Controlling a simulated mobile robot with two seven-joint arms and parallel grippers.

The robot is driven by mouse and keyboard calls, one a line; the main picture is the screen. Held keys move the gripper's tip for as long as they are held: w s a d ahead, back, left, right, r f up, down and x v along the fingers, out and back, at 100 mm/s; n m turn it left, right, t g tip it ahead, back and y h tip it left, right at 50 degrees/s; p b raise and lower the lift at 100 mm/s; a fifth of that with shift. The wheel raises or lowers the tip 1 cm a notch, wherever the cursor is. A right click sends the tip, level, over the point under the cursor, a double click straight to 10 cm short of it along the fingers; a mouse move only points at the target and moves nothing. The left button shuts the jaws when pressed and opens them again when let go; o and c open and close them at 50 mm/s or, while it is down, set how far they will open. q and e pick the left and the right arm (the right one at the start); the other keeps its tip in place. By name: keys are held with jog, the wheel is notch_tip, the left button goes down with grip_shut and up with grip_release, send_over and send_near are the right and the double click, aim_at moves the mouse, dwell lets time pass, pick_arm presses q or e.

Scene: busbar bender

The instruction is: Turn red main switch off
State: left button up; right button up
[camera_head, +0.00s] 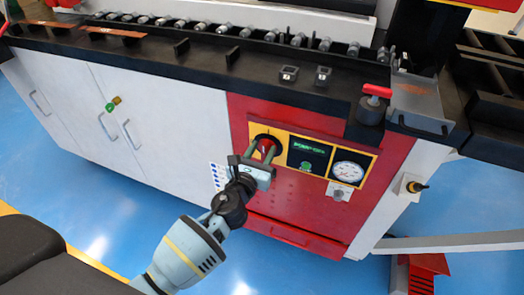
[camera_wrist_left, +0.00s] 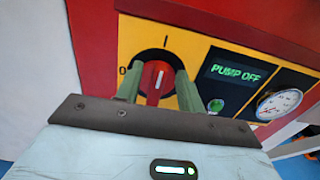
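The red main switch (camera_wrist_left: 158,82) is a knob on a round black dial in a yellow plate, with 0 at the left and I at the top. Its white line points up, close to the I. It also shows in the head view (camera_head: 267,144), partly covered by my gripper. My left gripper (camera_wrist_left: 158,80) has one green finger on each side of the knob, its tips near the dial. The fingers are apart, and firm contact with the knob cannot be made out. The left gripper also shows in the head view (camera_head: 261,151). My right gripper is not in view.
Right of the switch are a lit display (camera_wrist_left: 235,71) reading PUMP OFF, a green button (camera_wrist_left: 216,105) and a round gauge (camera_wrist_left: 279,104). A red-handled part (camera_head: 376,92) stands on the black bench top above. White cabinet doors (camera_head: 150,120) lie left of the red panel.

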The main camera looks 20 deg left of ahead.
aim_at(259, 146)
pick_arm(q)
jog(key=shift+w, duration=0.2)
grip_shut()
jog(key=shift+n, duration=0.3)
jog(key=shift+a+f+n+b, duration=0.4)
jog(key=shift+f+n, duration=0.05)
jog(key=shift+n, duration=2.4)
jog(key=shift+a+f+n+b, duration=0.35)
jog(key=shift+a+f+n, duration=0.1)
jog(key=shift+n, duration=2.45)
jog(key=shift+a+f+n+b, duration=0.4)
jog(key=shift+f+n, duration=0.05)
jog(key=shift+n, duration=2.4)
